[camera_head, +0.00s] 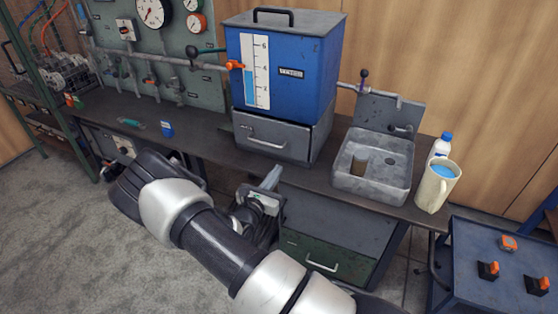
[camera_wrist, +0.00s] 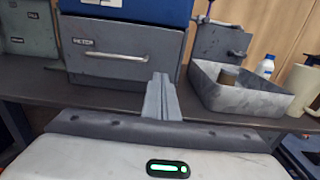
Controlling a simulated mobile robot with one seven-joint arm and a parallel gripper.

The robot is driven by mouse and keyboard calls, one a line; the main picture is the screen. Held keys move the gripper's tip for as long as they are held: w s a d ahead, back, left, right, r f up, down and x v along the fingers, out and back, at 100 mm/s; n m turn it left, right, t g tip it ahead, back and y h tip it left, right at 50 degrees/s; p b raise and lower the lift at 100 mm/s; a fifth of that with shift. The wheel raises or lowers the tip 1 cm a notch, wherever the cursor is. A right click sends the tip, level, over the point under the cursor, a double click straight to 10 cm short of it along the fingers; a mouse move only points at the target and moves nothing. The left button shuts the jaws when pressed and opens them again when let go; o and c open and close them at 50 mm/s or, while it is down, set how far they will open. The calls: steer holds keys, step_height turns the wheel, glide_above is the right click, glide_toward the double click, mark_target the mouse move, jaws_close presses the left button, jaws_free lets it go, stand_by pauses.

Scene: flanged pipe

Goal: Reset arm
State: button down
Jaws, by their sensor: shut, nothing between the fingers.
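My arm reaches from the bottom of the head view toward the workbench. My gripper (camera_head: 272,177) is shut and empty, in front of the bench edge, below the grey drawer unit. In the wrist view the closed fingers (camera_wrist: 162,96) stand together at the middle, with the grey drawer (camera_wrist: 118,50) and its handle behind them. They appear apart from the bench. Part of the gripper body is hidden behind my arm in the head view.
A blue tank (camera_head: 284,62) with a level gauge stands on the drawer unit. A grey sink (camera_head: 372,166), a pitcher (camera_head: 436,187) and a white bottle (camera_head: 441,146) are to the right. A green drawer (camera_head: 325,258) lies below the bench. A blue table (camera_head: 500,262) with orange switches stands at right.

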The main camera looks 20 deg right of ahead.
steer(key=s+d+r+m+g+y, duration=0.1)
steer(key=s+d+r+m+g, duration=0.2)
steer(key=s+r+m+g, duration=0.45)
steer(key=s+d+r+m+g, duration=0.3)
steer(key=s+r+m+g, duration=0.2)
steer(key=s+r+m, duration=0.55)
steer(key=s+a+r+m+t+y, duration=0.5)
steer(key=s+a+r+m+y, duration=0.55)
steer(key=s+a, duration=0.45)
step_height(320, 180, up, 23)
steer(key=n+p, duration=0.1)
steer(key=p, duration=2)
steer(key=shift+d+r+y+p, duration=0.2)
steer(key=shift+d+y+p, duration=0.05)
steer(key=shift+y+p, duration=0.15)
